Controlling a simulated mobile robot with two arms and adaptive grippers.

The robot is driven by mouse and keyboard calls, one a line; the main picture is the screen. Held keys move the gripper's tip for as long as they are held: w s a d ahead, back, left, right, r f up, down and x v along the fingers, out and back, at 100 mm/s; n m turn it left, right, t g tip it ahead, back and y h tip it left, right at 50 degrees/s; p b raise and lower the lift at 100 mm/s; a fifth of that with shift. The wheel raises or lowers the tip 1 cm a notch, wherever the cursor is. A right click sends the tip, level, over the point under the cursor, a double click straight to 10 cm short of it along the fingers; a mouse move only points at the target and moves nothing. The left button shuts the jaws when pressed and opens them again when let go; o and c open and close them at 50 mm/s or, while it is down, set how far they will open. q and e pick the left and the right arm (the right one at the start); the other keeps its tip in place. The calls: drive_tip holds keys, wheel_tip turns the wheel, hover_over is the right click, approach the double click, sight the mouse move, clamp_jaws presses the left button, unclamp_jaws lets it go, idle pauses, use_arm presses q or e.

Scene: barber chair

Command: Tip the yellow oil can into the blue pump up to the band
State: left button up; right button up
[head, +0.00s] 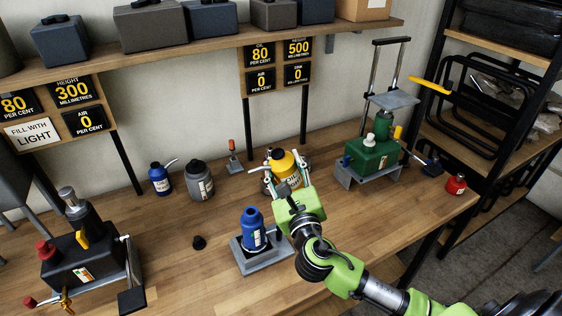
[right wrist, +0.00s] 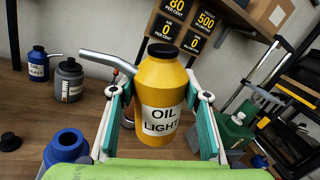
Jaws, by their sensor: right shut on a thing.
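The yellow oil can (head: 283,164) has a dark cap, a pale label and a metal spout. In the right wrist view the can (right wrist: 160,85) is upright between the fingers, its label reads OIL LIGHT, and its spout points left. My right gripper (head: 286,178) is shut on it. I cannot tell whether its base touches the table. The blue pump (head: 252,230) stands on a grey base, in front of and left of the can. In the right wrist view the pump's open top (right wrist: 66,142) shows at lower left. I cannot make out its band. My left gripper is not in view.
A blue bottle (head: 160,180) and a grey bottle (head: 200,181) stand at the back. A black cap (head: 198,242) lies left of the pump. A green pump unit (head: 372,152) stands right of the can, a black one (head: 82,262) at far left. A sign (head: 277,64) hangs behind.

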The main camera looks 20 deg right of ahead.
drive_tip(key=shift+a, duration=0.1)
idle(0.3)
drive_tip(key=shift+r, duration=0.15)
drive_tip(key=shift+r+n+p, duration=0.2)
drive_tip(key=shift+n+p, duration=0.2)
idle(0.3)
drive_tip(key=shift+r+n+t+p, duration=0.15)
drive_tip(key=shift+n+t+p, duration=0.2)
drive_tip(key=shift+n, duration=0.35)
idle(1.0)
drive_tip(key=shift+r+n+y+p, duration=0.1)
drive_tip(key=shift+n+y+p, duration=0.2)
drive_tip(key=shift+n+p, duration=0.1)
drive_tip(key=shift+n, duration=0.3)
